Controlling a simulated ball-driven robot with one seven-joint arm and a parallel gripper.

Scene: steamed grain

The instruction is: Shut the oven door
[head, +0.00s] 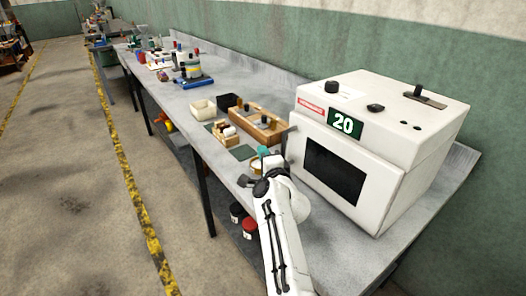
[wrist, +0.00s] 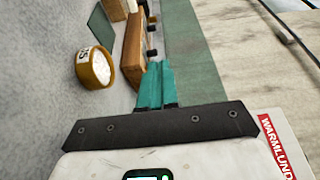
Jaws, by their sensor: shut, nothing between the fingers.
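The white oven (head: 385,150) stands at the right end of the bench, with a green "20" plate and a dark window in its door (head: 334,172). The door looks nearly flush with the body; I cannot tell if it is fully shut. In the wrist view only a corner of the oven with its red label (wrist: 283,150) shows at the lower right. My gripper (head: 264,152) is just left of the door's front, over the bench. Its teal fingertips (wrist: 156,85) are together and hold nothing. Whether they touch the door is not clear.
A tan cup (wrist: 95,68) with white contents is close to my fingers. A wooden tray (head: 258,131), a cream bin (head: 203,110) and a black bin (head: 229,101) lie left of the oven.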

